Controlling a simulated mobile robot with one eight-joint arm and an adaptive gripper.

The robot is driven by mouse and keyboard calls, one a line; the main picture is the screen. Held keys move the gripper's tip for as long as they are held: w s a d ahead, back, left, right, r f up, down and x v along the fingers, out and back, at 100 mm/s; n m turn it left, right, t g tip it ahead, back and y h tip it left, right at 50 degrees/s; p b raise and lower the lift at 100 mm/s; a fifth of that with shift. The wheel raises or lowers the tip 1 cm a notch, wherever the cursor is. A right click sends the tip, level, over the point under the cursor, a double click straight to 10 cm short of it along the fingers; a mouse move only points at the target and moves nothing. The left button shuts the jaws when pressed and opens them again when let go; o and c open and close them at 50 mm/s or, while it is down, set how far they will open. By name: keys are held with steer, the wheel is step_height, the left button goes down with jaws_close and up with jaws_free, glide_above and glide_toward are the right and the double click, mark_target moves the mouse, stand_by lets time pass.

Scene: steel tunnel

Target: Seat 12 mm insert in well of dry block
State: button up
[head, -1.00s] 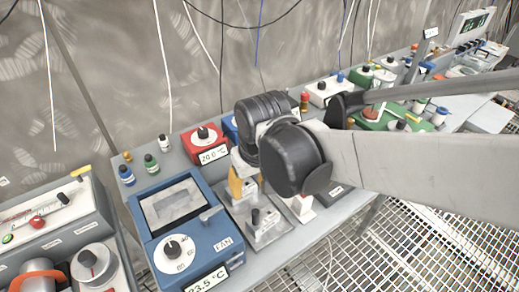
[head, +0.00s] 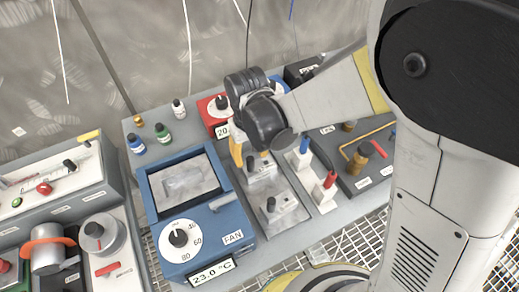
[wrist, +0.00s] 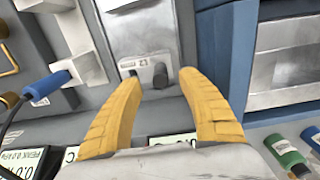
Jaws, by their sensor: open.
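The likely dry block is the blue box (head: 200,215) marked FAN, with a 23.0 °C display, a dial and a recessed metal well (head: 184,183). Its blue wall also shows at the right in the wrist view (wrist: 228,60). A small metal insert with a dark knob (wrist: 160,76), its label apparently reading 12, lies ahead between my fingers. In the head view this insert (head: 262,170) stands right of the blue box. My gripper (wrist: 159,78) is open and empty, its yellow fingers pointing at the insert. In the head view my wrist partly hides my gripper (head: 238,150).
A second knobbed block (head: 278,207) stands nearer on the same metal plate. White blocks with blue and red handles (head: 325,190) stand to the right. Small bottles (head: 163,134) are behind the blue box. A red unit (head: 214,108) is at the back.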

mark_target(259, 164)
step_height(259, 164, down, 4)
steer(key=shift+a+f+b, duration=0.1)
steer(key=shift+f+b, duration=0.15)
steer(key=shift+b, duration=0.6)
steer(key=shift+r, duration=0.1)
steer(key=shift+c, duration=0.5)
jaws_close()
